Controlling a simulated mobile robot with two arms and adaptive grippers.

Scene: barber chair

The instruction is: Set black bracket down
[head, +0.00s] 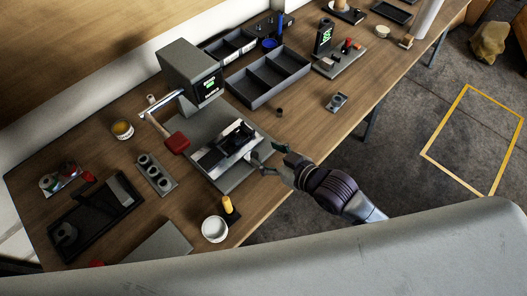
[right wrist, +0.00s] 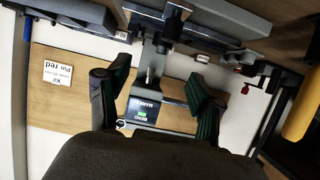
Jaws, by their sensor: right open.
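A black bracket (head: 238,137) sits on the light fixture of the grey machine base (head: 232,182), in front of the grey machine with a green display (head: 190,73). My right gripper (head: 267,156) is at the right edge of that base, just right of the bracket, with its fingers apart. In the right wrist view its two green-padded fingers (right wrist: 150,82) are spread with nothing gripped between them. A small display panel (right wrist: 144,112) shows between the fingers there. I cannot single out the bracket in that view. My left gripper is not in view.
A lever with a red handle (head: 177,142) extends left of the base. A grey divided tray (head: 268,78) stands behind. A holder with several round holes (head: 154,174), a black tray (head: 96,215) and a white round container (head: 215,229) lie nearby. Bare wood shows at right.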

